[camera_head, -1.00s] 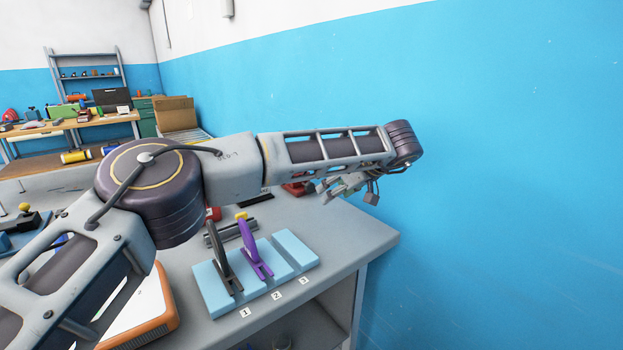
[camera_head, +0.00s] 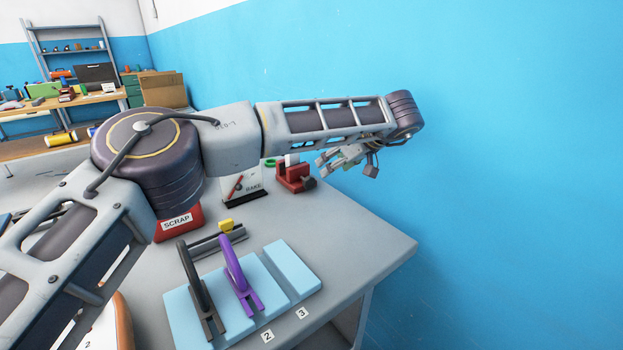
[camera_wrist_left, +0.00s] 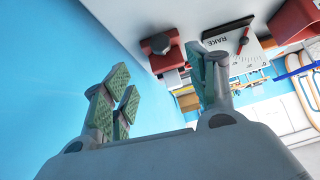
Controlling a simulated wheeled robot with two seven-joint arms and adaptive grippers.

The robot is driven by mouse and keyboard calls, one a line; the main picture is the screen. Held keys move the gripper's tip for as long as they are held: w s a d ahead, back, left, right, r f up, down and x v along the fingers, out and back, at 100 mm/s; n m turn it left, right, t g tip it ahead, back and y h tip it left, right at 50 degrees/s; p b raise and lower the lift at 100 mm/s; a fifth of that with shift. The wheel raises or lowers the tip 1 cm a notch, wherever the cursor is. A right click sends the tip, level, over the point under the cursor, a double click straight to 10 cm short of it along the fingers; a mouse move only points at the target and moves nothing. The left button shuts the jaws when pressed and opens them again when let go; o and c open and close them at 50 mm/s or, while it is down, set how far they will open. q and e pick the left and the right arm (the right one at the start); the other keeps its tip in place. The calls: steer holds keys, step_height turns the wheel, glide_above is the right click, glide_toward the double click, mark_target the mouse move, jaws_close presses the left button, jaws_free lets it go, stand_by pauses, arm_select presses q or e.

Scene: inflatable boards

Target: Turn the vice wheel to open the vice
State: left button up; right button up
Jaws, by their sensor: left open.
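A small red vice (camera_head: 295,177) stands on the grey workbench (camera_head: 350,240) near its far right end, with a dark part at its right side. In the left wrist view the vice (camera_wrist_left: 168,60) hangs upside down beyond the fingers, with a dark knob-like wheel (camera_wrist_left: 160,43). My left gripper (camera_head: 350,160) is in front of the blue wall, to the right of the vice and apart from it. In the wrist view its green-padded fingers (camera_wrist_left: 160,88) are spread with nothing between them. My right gripper is not in view.
A RAKE card (camera_head: 246,185) stands left of the vice, and a red SCRAP box (camera_head: 178,222) is nearer. A light blue rack (camera_head: 292,268) holds a black and a purple clamp-like tool. The bench's right end is clear. The blue wall (camera_head: 500,150) is close behind the gripper.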

arm_select(q)
steer(key=shift+s, duration=0.1)
steer(key=b, duration=0.2)
glide_toward(311, 181)
steer(key=x, duration=0.2)
steer(key=shift+a+f, duration=0.1)
steer(key=shift+f, duration=0.15)
steer(key=b+x, duration=0.1)
steer(key=x, duration=0.4)
steer(key=shift+x, duration=1.05)
steer(key=shift+r, duration=0.1)
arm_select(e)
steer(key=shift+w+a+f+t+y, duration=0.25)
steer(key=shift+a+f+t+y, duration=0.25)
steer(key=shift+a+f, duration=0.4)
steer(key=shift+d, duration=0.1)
